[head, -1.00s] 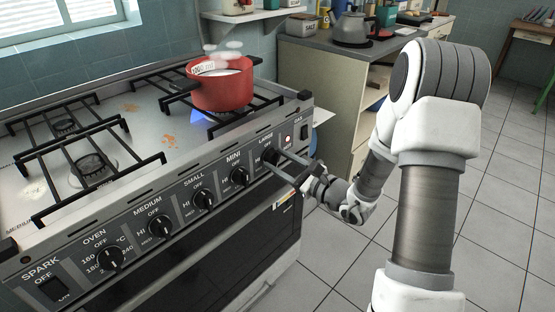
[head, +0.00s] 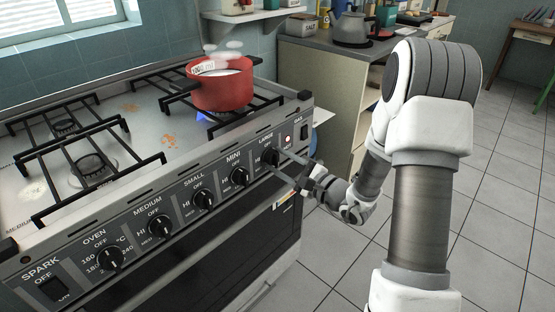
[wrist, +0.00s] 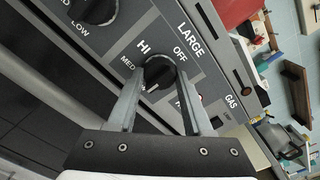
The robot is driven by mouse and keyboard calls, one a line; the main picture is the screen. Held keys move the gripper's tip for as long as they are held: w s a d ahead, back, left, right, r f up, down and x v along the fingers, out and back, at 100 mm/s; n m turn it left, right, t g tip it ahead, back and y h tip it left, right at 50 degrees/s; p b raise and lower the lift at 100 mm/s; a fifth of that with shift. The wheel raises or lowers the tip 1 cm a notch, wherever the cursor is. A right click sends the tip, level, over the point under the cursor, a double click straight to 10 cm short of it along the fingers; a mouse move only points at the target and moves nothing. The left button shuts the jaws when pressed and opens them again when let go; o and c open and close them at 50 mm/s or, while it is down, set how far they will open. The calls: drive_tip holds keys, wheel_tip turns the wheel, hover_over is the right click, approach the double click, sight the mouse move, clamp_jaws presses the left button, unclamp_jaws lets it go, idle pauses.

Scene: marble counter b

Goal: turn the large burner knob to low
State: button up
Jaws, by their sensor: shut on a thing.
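The large burner knob (head: 269,157) is a black round knob at the right end of the stove's front panel. It also shows in the wrist view (wrist: 159,72), under the LARGE label. My gripper (wrist: 160,75) has one finger on each side of the knob and is shut on it. In the head view, my gripper (head: 273,160) reaches the knob from the right. A pale pointer mark on the knob points down and slightly left in the wrist view, past MED. The LOW marking of this knob is hidden or unreadable behind my gripper.
A red pot (head: 222,86) stands on the back right burner, with a small blue flame (head: 204,116) under it. The mini knob (head: 239,177) is left of the large knob. A gas switch (head: 304,132) is close on the right. A counter with a kettle (head: 352,30) stands behind.

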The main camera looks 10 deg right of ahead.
drive_tip(key=o, duration=1)
drive_tip(key=shift+r, duration=0.1)
drive_tip(key=shift+r+m+p, duration=0.1)
drive_tip(key=shift+m+p, duration=0.5)
drive_tip(key=shift+p, duration=0.05)
drive_tip(key=m+p, duration=0.5)
drive_tip(key=m, duration=0.1)
drive_tip(key=shift+f+m+p, duration=0.2)
drive_tip(key=shift+m+p, duration=0.2)
drive_tip(key=shift+m, duration=0.5)
drive_tip(key=shift+v, duration=3.55)
